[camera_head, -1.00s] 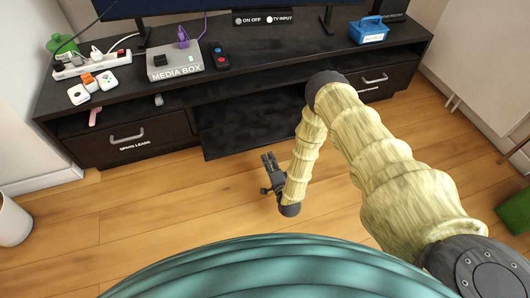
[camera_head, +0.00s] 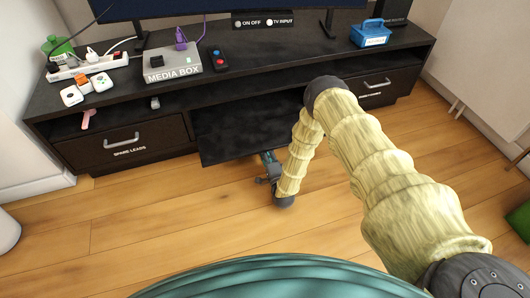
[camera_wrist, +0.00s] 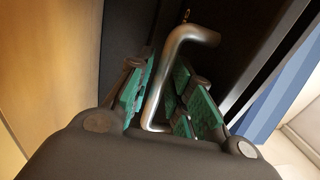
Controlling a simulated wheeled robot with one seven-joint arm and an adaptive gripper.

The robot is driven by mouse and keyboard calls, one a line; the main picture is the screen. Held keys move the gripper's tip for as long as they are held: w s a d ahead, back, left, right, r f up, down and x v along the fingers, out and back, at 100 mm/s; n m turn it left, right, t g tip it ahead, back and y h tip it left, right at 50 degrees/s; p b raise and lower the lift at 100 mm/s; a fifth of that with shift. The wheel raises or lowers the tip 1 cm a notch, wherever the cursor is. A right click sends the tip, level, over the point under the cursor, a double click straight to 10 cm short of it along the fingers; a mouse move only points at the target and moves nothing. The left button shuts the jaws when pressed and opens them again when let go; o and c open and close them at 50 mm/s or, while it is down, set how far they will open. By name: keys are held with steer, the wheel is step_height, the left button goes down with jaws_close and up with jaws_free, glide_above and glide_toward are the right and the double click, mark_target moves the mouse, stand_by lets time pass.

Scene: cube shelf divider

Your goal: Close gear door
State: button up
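The gear door appears to be the dark middle flap (camera_head: 238,138) of the TV cabinet, lowered and sticking out over the floor. My gripper (camera_head: 268,160) is at its front edge in the camera_head view, with the fingertips partly hidden. In the camera_wrist view, a bent metal handle (camera_wrist: 166,78) lies between the green finger pads of my gripper (camera_wrist: 164,88). The fingers are apart, on either side of the handle. The right pads look close to it; contact is unclear. The door's label is not visible.
The cabinet top (camera_head: 300,55) carries a media box (camera_head: 172,64), a power strip (camera_head: 88,68) and a blue caddy (camera_head: 370,34). The spare leads drawer (camera_head: 125,145) on the left and the right drawer (camera_head: 377,88) are shut. Wooden floor (camera_head: 140,225) is clear in front.

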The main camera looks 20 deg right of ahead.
steer(key=shift+w, duration=0.1)
jaws_close()
steer(key=shift+r+p, duration=0.2)
steer(key=shift+p, duration=0.1)
